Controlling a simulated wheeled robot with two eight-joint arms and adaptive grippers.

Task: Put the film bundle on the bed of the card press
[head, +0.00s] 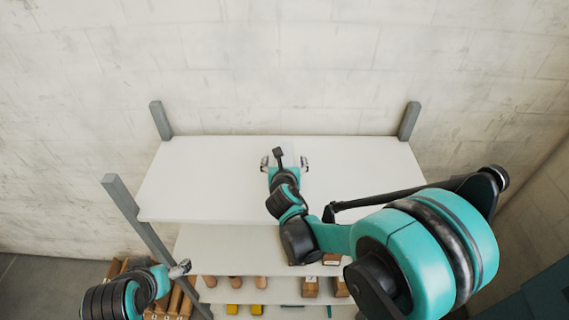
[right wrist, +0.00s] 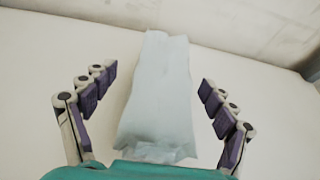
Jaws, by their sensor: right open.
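A pale bluish-white, flat, long bundle, which looks like the film bundle (right wrist: 155,85), lies on a white surface in the right wrist view. My right gripper (head: 285,163) is over the top board of the shelf in the head view. In the wrist view its fingers are spread wide, one to each side of the bundle, with a gap on both sides. The bundle cannot be made out in the head view. My left gripper (head: 180,269) is low at the left of the head view, beside the shelf, and its jaws are too small to read. No card press is visible.
The white top board (head: 205,180) is otherwise bare, with grey posts (head: 160,120) at its corners and a wall behind. Lower boards hold wooden pieces (head: 310,288) and yellow items (head: 243,309). Wooden boxes (head: 172,302) stand at lower left.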

